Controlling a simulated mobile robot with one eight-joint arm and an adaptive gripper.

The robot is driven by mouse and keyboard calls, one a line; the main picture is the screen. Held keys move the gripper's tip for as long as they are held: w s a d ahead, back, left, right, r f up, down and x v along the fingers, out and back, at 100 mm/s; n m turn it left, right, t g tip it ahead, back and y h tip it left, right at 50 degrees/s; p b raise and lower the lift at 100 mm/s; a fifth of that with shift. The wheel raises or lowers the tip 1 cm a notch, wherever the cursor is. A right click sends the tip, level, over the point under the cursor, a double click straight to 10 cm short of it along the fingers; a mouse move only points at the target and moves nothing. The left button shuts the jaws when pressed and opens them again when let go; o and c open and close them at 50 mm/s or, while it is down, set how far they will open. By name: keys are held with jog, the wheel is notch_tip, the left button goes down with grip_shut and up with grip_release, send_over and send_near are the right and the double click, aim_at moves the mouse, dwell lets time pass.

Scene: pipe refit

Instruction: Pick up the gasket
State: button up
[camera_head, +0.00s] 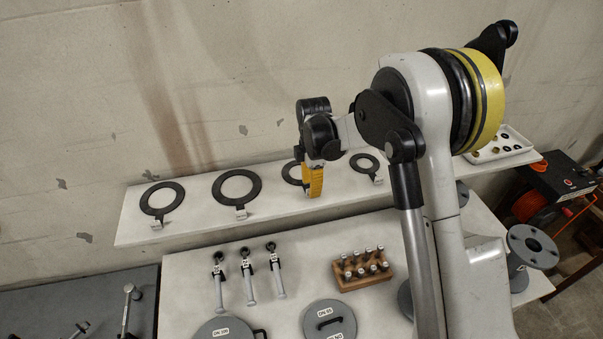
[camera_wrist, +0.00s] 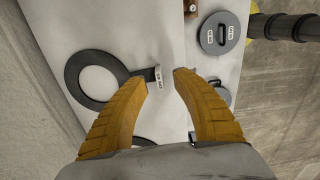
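Several flat black ring gaskets with small tags lie along the pale shelf. The third gasket from the left (camera_head: 285,173) is partly hidden behind my gripper (camera_head: 313,194). In the wrist view, a black gasket (camera_wrist: 72,78) lies on the pale surface with its tab and a white tag (camera_wrist: 157,77) pointing toward my fingers. My gripper (camera_wrist: 162,78) is open, its two yellow fingers on either side of the tag end. I cannot tell how far the fingertips are above it. Part of another dark ring (camera_wrist: 142,141) shows below, mostly hidden by my gripper.
Two more gaskets, a left one (camera_head: 162,198) and a larger one (camera_head: 237,187), lie to the left. A small gasket (camera_head: 366,163) lies to the right. The wall (camera_head: 130,90) stands behind the shelf (camera_head: 200,215). A wooden block (camera_head: 362,275) and round lids (camera_head: 330,320) sit in front.

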jog(key=shift+w+f, duration=0.1)
jog(key=shift+f, duration=0.8)
grip_shut()
jog(key=shift+r, duration=0.15)
